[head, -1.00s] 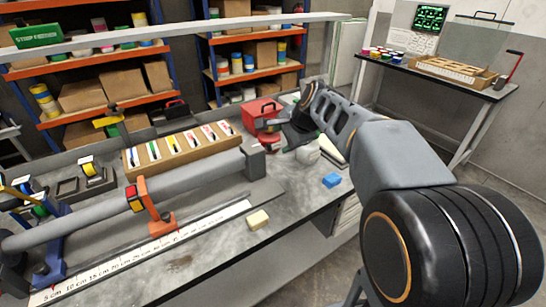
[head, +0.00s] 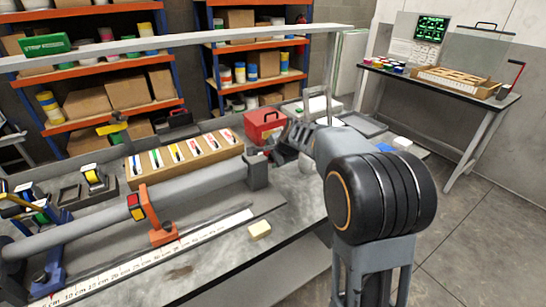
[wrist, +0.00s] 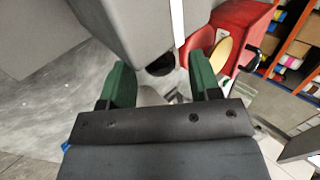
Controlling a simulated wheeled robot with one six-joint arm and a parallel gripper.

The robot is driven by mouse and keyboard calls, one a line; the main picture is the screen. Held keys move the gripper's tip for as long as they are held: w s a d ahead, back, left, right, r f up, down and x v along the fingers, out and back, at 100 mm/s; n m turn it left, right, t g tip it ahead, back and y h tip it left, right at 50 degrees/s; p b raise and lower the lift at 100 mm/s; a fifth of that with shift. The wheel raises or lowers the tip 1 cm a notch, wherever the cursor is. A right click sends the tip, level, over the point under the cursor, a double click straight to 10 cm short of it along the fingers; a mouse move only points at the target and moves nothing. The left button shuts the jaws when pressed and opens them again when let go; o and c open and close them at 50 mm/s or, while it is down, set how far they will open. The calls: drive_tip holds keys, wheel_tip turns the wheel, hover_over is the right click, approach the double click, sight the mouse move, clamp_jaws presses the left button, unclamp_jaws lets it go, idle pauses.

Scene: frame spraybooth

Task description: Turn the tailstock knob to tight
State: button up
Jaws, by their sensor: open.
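The tailstock (head: 257,174) is a grey block at the right end of the long grey tube on the bench. In the head view my gripper (head: 272,150) is beside its right side, and its fingers are small and partly hidden there. In the wrist view my gripper (wrist: 160,80) is open, with two green finger pads apart. The grey tailstock body (wrist: 125,25) fills the top of that view. A dark round part, apparently the knob (wrist: 160,66), shows between the pads. I cannot tell its setting or whether either pad touches it.
A tray of coloured cards (head: 185,155) lies behind the tube. An orange stand (head: 157,220) and a pale yellow block (head: 259,230) are in front. A shelf rail (head: 180,45) crosses above the bench.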

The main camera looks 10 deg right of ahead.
drive_tip(key=shift+w+a+f, duration=0.1)
drive_tip(key=shift+w+f, duration=0.2)
drive_tip(key=shift+f, duration=0.05)
drive_tip(key=shift+c, duration=0.4)
drive_tip(key=c, duration=0.8)
drive_tip(key=shift+r+p, duration=0.15)
drive_tip(key=shift+p, duration=0.3)
